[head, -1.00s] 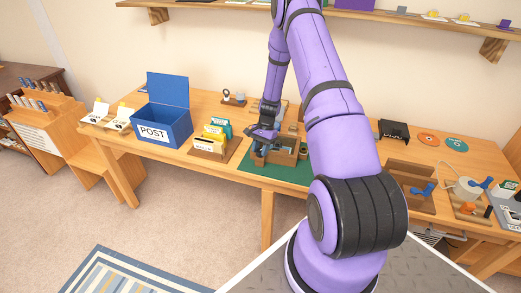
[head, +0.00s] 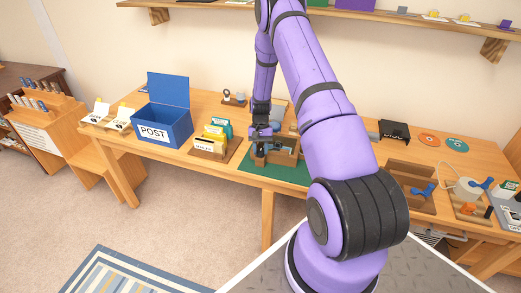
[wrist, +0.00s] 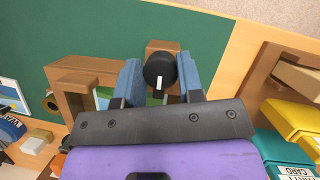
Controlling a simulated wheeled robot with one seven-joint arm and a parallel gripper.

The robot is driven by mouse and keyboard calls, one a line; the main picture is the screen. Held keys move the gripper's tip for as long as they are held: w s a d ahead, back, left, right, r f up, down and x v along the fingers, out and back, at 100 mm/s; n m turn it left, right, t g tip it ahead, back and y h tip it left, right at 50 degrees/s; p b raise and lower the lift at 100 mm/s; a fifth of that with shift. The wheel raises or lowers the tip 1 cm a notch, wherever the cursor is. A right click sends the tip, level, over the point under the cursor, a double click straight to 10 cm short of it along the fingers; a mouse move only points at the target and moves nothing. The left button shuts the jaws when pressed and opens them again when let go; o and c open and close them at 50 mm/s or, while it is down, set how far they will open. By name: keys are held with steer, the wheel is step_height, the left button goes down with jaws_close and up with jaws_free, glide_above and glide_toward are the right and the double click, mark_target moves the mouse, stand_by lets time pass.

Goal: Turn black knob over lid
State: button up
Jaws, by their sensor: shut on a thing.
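The black knob (wrist: 160,70) is a round disc with a small white mark, seen face-on in the wrist view. It sits over a wooden block (wrist: 156,47), part of a small wooden box (head: 285,158) on a green mat (head: 262,172). My gripper (wrist: 160,75) has its two blue fingers on either side of the knob and is shut on it. I cannot tell the lid apart from the box.
A wooden tray with yellow and teal cards (head: 212,140) stands close left of the mat. A blue POST box (head: 163,127) with its lid raised is farther left. A black box (head: 394,130) and discs lie at the right. Part of the green mat is bare.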

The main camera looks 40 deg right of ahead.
stand_by(0.3)
steer(key=o, duration=0.9)
steer(key=shift+r, duration=0.1)
steer(key=v, duration=1)
steer(key=shift+d+r, duration=0.1)
steer(key=shift+r, duration=0.2)
steer(key=s+a+r+n+t+h, duration=0.1)
steer(key=s+a+r, duration=0.3)
steer(key=r, duration=0.6)
steer(key=s+a+r+n+t+h, duration=0.1)
steer(key=s+a+r+n+t, duration=0.1)
steer(key=a+r, duration=0.6)
steer(key=s+a+r+n+t+h, duration=0.15)
steer(key=a+r, duration=0.25)
steer(key=r, duration=0.8)
steer(key=s+a+r+n+t, duration=0.1)
steer(key=s+a+r, duration=0.2)
steer(key=s, duration=0.5)
steer(key=s+a+r+n+t, duration=0.1)
steer(key=s+a+r+t, duration=0.1)
steer(key=s, duration=0.6)
steer(key=s+a+r+n+t, duration=0.1)
steer(key=s+a+r, duration=0.2)
steer(key=s+a, duration=0.2)
steer(key=shift+s+r+n+y, duration=0.15)
steer(key=shift+s+r, duration=0.05)
steer(key=shift+s, duration=0.75)
steer(key=shift+s+r+n+y, duration=0.1)
steer(key=shift+s+r, duration=0.05)
steer(key=shift+s, duration=0.8)
